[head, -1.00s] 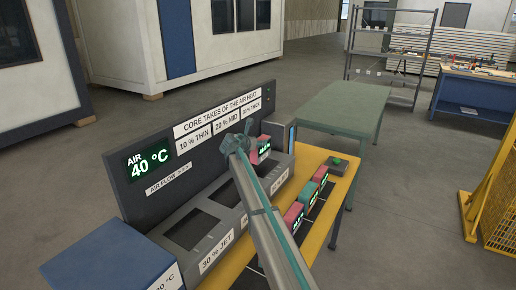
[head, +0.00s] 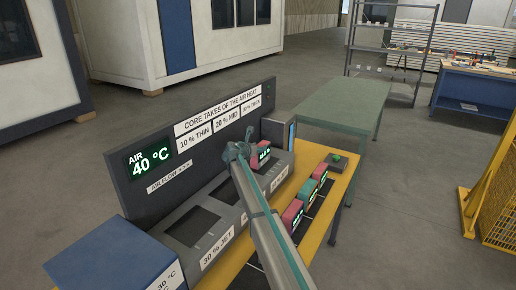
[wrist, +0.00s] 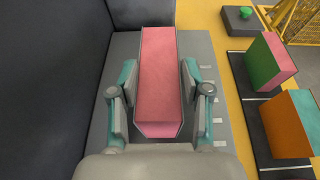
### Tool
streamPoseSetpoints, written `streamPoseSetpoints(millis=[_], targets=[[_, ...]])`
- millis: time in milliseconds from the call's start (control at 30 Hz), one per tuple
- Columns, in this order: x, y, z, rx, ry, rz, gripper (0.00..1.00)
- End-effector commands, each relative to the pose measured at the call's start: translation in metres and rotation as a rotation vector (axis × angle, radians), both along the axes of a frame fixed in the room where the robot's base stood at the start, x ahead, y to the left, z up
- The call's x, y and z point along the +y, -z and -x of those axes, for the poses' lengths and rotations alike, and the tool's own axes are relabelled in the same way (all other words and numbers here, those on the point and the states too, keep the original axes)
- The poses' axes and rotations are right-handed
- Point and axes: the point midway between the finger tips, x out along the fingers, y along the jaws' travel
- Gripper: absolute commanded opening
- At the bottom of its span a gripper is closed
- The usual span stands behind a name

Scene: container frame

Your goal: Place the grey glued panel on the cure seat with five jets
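My gripper (wrist: 158,95) is shut on a panel (wrist: 158,70) with pink faces and dark grey edges, one finger on each side. In the head view the held panel (head: 264,152) has a pink top and a dark front with green digits. It is over the right end of the grey seat block (head: 208,248). I cannot tell whether it touches the seat. Two dark seat openings (head: 192,226) show farther left. The seat under the panel is mostly hidden. In the wrist view several small pale marks (wrist: 212,99) line the block's right side; I cannot count jets.
A dark sign board (head: 150,150) stands behind the seats, reading 40 °C. Other panels (head: 308,192), pink and green, stand on the yellow bench (head: 344,186) to the right, near a green button (head: 337,158). A blue box (head: 95,255) is at the left end. A green table (head: 350,98) stands behind.

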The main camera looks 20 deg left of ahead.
Motion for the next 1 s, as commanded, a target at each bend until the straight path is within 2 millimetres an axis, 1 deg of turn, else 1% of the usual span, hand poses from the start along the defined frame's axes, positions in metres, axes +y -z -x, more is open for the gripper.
streamPoseSetpoints(millis=[33,133,167,433,533,667,733,1000], targets=[[0.000,0.000,0.000,0.001,0.000,0.000,0.54],[0.000,0.000,0.000,0.001,0.000,0.000,0.71],[0.000,0.000,0.000,0.001,0.000,0.000,0.73],[0.000,0.000,0.000,0.000,0.000,0.000,0.73],[0.000,-0.004,0.000,0.000,0.000,0.000,0.73],[0.001,-0.005,0.013,0.000,-0.001,0.000,0.73],[0.002,-0.009,0.023,0.000,-0.002,-0.001,0.73],[0.008,-0.026,0.073,0.000,-0.002,-0.001,0.73]])
